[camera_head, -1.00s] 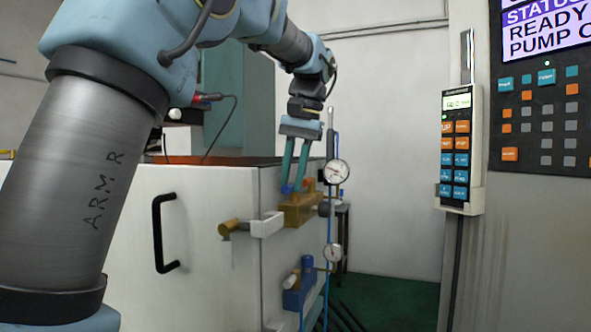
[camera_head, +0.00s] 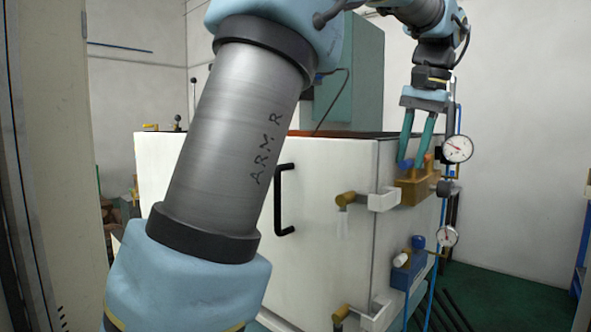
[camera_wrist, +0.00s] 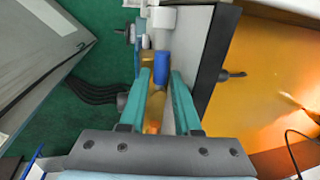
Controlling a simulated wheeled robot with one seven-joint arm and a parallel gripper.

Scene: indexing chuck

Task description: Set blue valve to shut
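My gripper (camera_head: 415,158) points down over a brass valve block (camera_head: 412,192) on the side of the white cabinet. A small blue part (camera_head: 405,164) and an orange part (camera_head: 428,160) sit on top of this block, close to my fingertips. In the wrist view a blue cylinder (camera_wrist: 163,68) shows between the two teal fingertips, with a visible gap beside it. The orange part (camera_wrist: 152,127) shows nearer the palm, between the fingers. Below, a blue block (camera_head: 405,272) carries a blue knob (camera_head: 418,242) and a white knob (camera_head: 401,259). The valve's setting cannot be read.
Two dial gauges (camera_head: 457,149) (camera_head: 447,236) stand right of the valves, beside blue tubing. Brass and white fittings (camera_head: 368,200) project from the white cabinet (camera_head: 330,180), which has a black handle (camera_head: 284,200). Green floor (camera_head: 500,285) lies open to the right.

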